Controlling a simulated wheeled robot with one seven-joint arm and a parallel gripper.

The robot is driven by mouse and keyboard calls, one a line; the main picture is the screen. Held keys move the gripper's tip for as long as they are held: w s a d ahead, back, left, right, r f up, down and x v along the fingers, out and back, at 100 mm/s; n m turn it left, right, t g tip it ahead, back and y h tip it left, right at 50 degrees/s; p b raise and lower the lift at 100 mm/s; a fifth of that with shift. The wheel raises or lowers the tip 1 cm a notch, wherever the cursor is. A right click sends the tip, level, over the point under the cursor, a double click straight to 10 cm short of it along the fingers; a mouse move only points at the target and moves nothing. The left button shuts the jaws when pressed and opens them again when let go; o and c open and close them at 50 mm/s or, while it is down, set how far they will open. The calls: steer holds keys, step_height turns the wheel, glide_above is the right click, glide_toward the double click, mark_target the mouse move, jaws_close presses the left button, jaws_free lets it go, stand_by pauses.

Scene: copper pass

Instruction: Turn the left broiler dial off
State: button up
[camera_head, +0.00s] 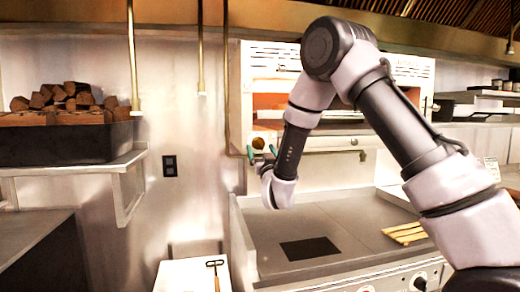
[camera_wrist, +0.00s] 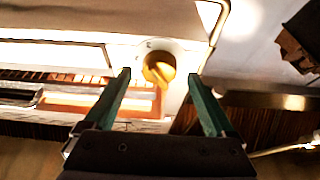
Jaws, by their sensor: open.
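The left broiler dial (camera_wrist: 159,68) is a yellow knob on a pale round plate, seen in the wrist view just beyond my fingertips. In the head view the dial (camera_head: 259,143) shows small at the lower left front of the broiler (camera_head: 330,120). My gripper (camera_wrist: 158,80) is open, with one green finger on each side of the dial. Its fingers also show at the dial in the head view (camera_head: 263,155). I cannot tell whether either finger touches the dial. The dial's pointer mark is too blurred to read.
A flat griddle (camera_head: 350,228) lies below the broiler, with yellow strips (camera_head: 405,233) on its right. A brass pipe (camera_head: 226,80) runs down beside the broiler's left edge. A shelf at left holds a dark box (camera_head: 65,143) of firewood. A white board (camera_head: 190,275) stands in front.

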steer(key=shift+x, duration=0.85)
steer(key=c, duration=1.4)
steer(key=shift+o, duration=0.2)
